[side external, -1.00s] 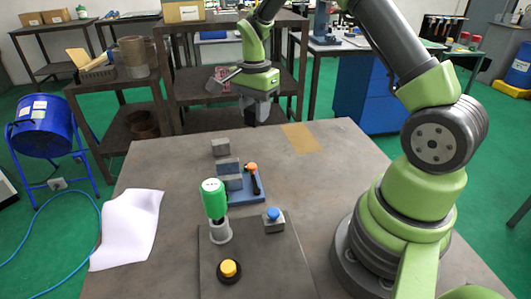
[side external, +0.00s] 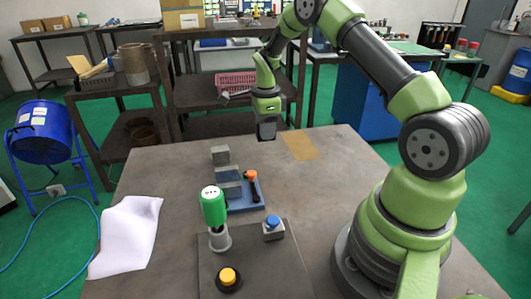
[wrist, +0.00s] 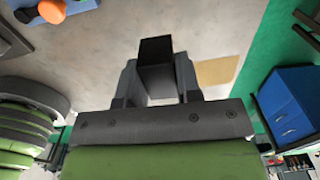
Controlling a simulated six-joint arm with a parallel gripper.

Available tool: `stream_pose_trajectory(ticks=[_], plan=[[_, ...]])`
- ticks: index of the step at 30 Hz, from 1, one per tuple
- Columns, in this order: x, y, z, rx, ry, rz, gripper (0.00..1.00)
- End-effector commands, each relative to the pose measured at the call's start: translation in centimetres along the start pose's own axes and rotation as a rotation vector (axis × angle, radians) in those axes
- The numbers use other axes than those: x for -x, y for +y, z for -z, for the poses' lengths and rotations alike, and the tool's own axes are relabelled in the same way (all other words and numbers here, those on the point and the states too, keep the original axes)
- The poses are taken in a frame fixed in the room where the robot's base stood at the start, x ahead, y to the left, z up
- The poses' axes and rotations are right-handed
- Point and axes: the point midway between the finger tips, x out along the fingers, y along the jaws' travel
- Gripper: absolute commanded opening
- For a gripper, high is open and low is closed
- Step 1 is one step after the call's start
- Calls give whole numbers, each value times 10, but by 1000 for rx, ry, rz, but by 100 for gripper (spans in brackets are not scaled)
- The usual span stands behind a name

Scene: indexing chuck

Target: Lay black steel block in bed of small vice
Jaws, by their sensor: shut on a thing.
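My gripper (side external: 266,133) hangs above the far part of the table, beyond and to the right of the small vice. In the wrist view my gripper (wrist: 155,85) is shut on the black steel block (wrist: 156,58), which sits between the two grey fingers and sticks out past their tips. In the side view the block is hard to tell from the dark fingers. The small vice (side external: 247,203) has a blue base, grey-blue jaws and a black handle with an orange knob. Its bed is partly hidden by the near jaw. A corner of it shows at top left in the wrist view.
A grey block (side external: 220,155) stands just behind the vice. In front are a green-topped post (side external: 214,207), a blue button on a grey box (side external: 273,230) and a yellow button (side external: 228,277). White paper (side external: 125,235) lies at left. A tan patch (side external: 301,145) marks the clear back right.

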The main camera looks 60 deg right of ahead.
Motion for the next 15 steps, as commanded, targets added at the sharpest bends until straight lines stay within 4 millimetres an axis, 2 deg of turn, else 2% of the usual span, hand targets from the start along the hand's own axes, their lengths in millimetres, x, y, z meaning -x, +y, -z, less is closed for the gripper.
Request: stream_pose_trajectory(ticks=[3,15], plan=[[-19,0,0,0,0,-1,0],[-63,0,0,0,-1,1,0]])
